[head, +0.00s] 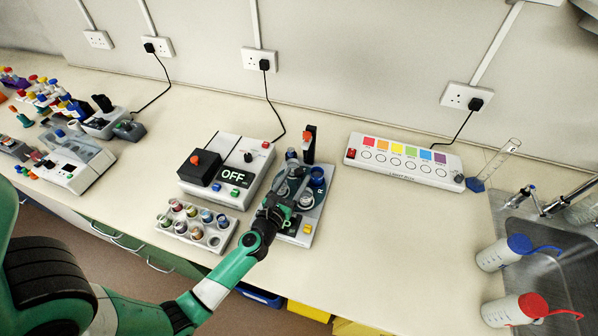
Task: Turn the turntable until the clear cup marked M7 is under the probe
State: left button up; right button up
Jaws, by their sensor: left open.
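The turntable (318,193) is a round grey-blue disc on a pale base, near the middle of the bench. Several cups stand on it, among them a blue one (317,176) and a clear-looking one (305,201). Their marks are too small to read, so I cannot tell which is M7. A black upright post with an orange top (309,145), seemingly the probe's stand, rises at the turntable's back edge. My left gripper (281,207) is open over the turntable's front left part and hides some of it. I cannot tell whether it touches anything. My right gripper is out of view.
A light box with coloured squares (404,163) is at the right. Bare bench lies between the turntable and the sink (560,265).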

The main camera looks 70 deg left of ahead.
pick_arm(q)
jog(key=shift+x, duration=1.4)
grip_shut()
